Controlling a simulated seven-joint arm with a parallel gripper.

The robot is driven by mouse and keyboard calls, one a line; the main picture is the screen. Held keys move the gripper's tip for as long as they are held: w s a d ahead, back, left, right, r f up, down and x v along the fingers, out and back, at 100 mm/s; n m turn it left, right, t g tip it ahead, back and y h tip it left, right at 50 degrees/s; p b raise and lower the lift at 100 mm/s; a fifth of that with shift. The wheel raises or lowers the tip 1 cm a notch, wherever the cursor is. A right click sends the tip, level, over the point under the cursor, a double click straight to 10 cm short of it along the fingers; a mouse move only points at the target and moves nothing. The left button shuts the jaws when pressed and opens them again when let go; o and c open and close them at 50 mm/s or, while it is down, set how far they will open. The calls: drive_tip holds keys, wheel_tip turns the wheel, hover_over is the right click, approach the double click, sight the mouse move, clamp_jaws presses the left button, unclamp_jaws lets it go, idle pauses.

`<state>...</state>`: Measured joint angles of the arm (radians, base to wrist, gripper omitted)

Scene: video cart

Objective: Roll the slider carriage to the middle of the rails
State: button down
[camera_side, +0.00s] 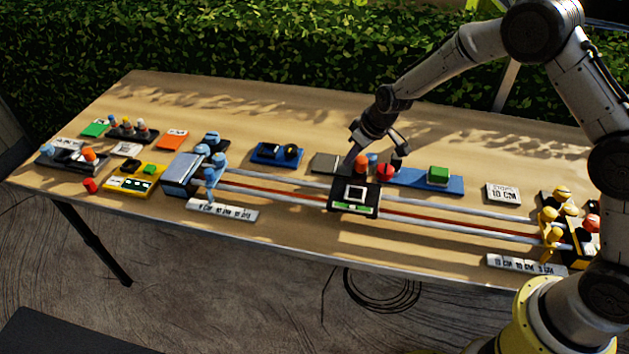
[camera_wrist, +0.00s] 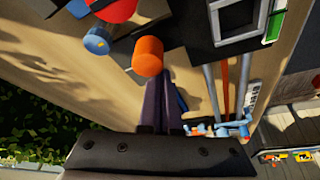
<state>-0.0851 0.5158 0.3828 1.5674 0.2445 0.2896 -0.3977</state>
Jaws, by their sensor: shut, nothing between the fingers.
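The slider carriage (camera_side: 355,194) is a black block with a white square frame and a green strip. It sits across the two pale rails (camera_side: 455,229), somewhat left of their middle as seen in the side view. It also shows at the top of the wrist view (camera_wrist: 200,30). An orange knob (camera_side: 361,163) stands at the carriage's back edge. My gripper (camera_wrist: 165,88) is shut and empty, its fingertips close beside the orange knob (camera_wrist: 148,56). I cannot tell whether they touch. In the side view the fingertips are partly hidden around the knob.
Light-blue fittings (camera_side: 212,165) stand at the rails' left end and yellow ones (camera_side: 553,220) at the right. A red knob (camera_side: 384,172) and a blue plate with a green block (camera_side: 438,175) lie behind the carriage. The rails right of the carriage look clear.

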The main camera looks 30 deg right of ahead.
sight(366, 160)
drive_tip(key=shift+s+d, duration=1.45)
drive_tip(key=shift+s, duration=0.1)
drive_tip(key=shift+w+a, duration=0.1)
drive_tip(key=shift+w, duration=0.05)
drive_tip(key=shift+w+a+r, duration=0.1)
drive_tip(key=shift+w+a, duration=0.35)
drive_tip(key=shift+w, duration=0.05)
drive_tip(key=shift+r, duration=3.4)
